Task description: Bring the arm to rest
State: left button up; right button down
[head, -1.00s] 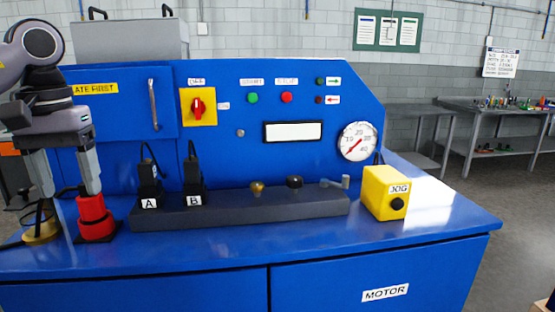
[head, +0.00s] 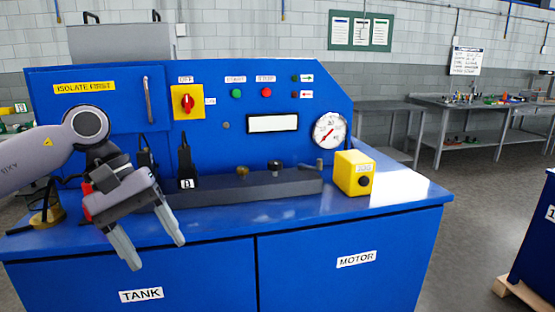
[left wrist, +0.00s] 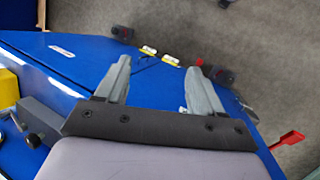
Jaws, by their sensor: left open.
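My left gripper (head: 155,254) is in front of the blue bench (head: 75,264), over its front edge, with its fingers pointing down. Its two fingers are apart and nothing is between them. In the left wrist view the open fingers (left wrist: 158,67) show against the bench and the grey floor. My right gripper is not in either view.
On the bench top are a brass-coloured base (head: 47,217), a dark block (head: 253,190) with levers and a yellow jog box (head: 353,173). A red part beside my gripper is mostly hidden by it. Free floor (head: 440,190) lies to the right.

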pick_arm(q)
jog(key=s+d+f+n+g+h, duration=0.1)
jog(key=s+d+f+n+h, duration=0.1)
jog(key=d+n+h, duration=0.65)
jog(key=s+d+f+n+h, duration=0.3)
jog(key=d+n+h, duration=0.2)
jog(key=d, duration=0.7)
jog(key=w+a+f+m+t+y, duration=0.1)
jog(key=a+f+m+t+y, duration=0.2)
jog(key=f+m+t, duration=0.55)
jog(key=a+f+m+t+y, duration=0.3)
jog(key=m+t, duration=0.1)
jog(key=m, duration=1)
jog(key=w+a+f+m+t+y, duration=0.1)
jog(key=a+f+m+t+y, duration=0.4)
jog(key=m, duration=0.6)
jog(key=s+a+f+n+g+y, duration=0.2)
jog(key=s+a+f+n, duration=0.1)
jog(key=s+f+n, duration=0.3)
jog(key=s+a+f+n+g+y, duration=0.3)
jog(key=s+f+n, duration=0.3)
jog(key=f, duration=0.5)
jog(key=shift+s+a+n, duration=0.4)
jog(key=shift+s+a, duration=0.35)
jog(key=shift+s, duration=0.35)
